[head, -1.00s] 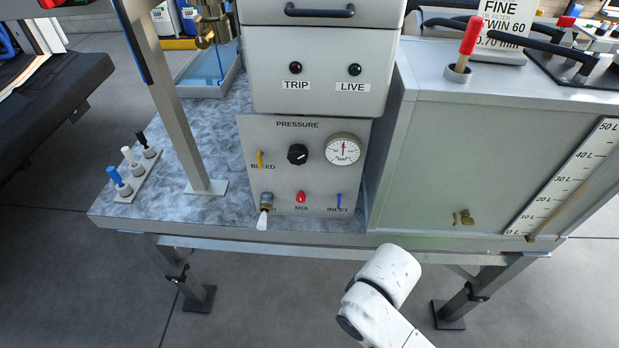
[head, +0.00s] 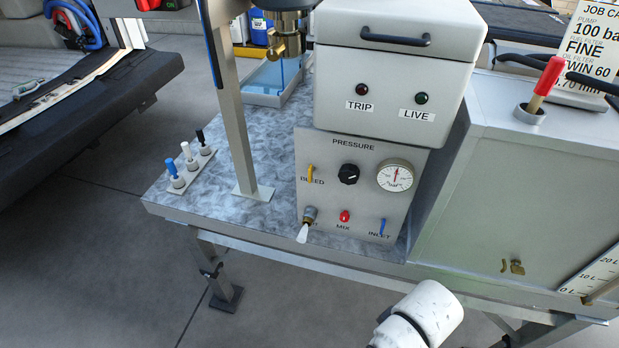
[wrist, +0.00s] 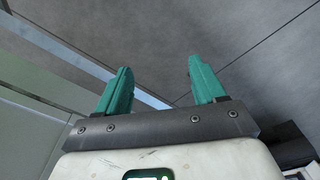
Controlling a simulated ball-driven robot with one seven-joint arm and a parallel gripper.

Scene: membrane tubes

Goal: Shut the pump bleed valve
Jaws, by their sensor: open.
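The bleed valve is a small yellow lever (head: 310,174) at the upper left of the grey pump panel (head: 327,204), beside the label BLEED. The lever stands roughly upright, tilted slightly. My gripper (wrist: 158,82) shows in the wrist view with its two green fingers apart and nothing between them. The wrist view shows floor and a grey frame beyond the fingers, and no valve. In the head view a white part of my arm is at the bottom, in front of and below the bench; the fingers are hidden there.
The panel also carries a black knob (head: 348,174), a gauge (head: 395,175), a red MIX valve (head: 344,216), a blue INLET lever (head: 382,227) and a brass outlet (head: 308,216) with a white tip. A post (head: 232,110) stands left of the panel. A grey tank (head: 520,200) stands right.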

